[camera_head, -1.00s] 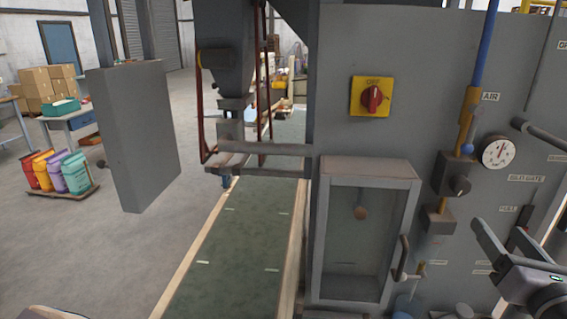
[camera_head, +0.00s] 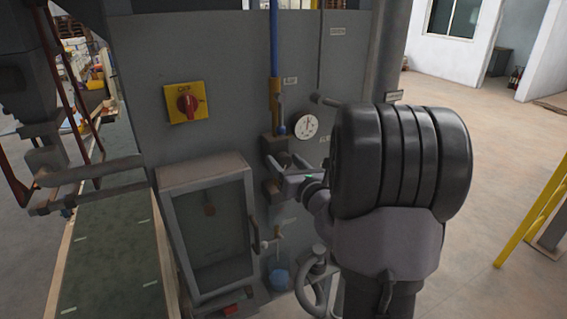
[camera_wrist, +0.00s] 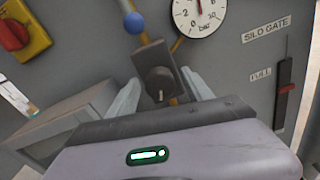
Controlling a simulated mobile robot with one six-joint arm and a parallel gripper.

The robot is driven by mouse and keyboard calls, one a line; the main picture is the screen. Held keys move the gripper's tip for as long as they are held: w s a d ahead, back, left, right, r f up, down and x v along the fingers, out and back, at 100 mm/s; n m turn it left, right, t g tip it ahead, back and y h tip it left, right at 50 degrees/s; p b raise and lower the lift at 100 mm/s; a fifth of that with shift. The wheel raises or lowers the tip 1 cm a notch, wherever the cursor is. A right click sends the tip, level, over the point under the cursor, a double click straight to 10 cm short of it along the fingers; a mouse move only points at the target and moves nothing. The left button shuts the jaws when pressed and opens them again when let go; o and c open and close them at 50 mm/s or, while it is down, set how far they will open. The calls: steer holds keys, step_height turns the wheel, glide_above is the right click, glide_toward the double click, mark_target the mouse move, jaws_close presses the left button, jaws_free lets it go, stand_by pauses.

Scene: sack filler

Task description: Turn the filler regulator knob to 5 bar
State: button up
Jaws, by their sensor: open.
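The regulator knob (camera_wrist: 160,82) is dark and round with a pale pointer mark, on a dark regulator block (camera_wrist: 153,58) in the wrist view. My gripper (camera_wrist: 160,95) is open, with one finger on each side of the knob. I cannot tell whether the fingers touch it. The white pressure gauge (camera_wrist: 198,14), marked in bar, is above and to the right; its needle points roughly upward, its top cut off. In the head view the gauge (camera_head: 305,127) is small, and my gripper (camera_head: 286,168) is at the regulator, largely hiding the knob.
A red switch on a yellow plate (camera_head: 186,102) and a glass-fronted cabinet (camera_head: 208,225) are to the left. A blue ball-ended lever (camera_wrist: 134,22) is just above the regulator. The silo gate slot with a red marker (camera_wrist: 287,88) is to the right. A handwheel (camera_head: 316,285) is below.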

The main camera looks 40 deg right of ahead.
steer(key=shift+c, duration=0.5)
jaws_close()
steer(key=shift+f+n+b, duration=0.1)
steer(key=shift+n+b, duration=0.4)
steer(key=shift+n, duration=0.5)
steer(key=shift+o, duration=0.5)
jaws_free()
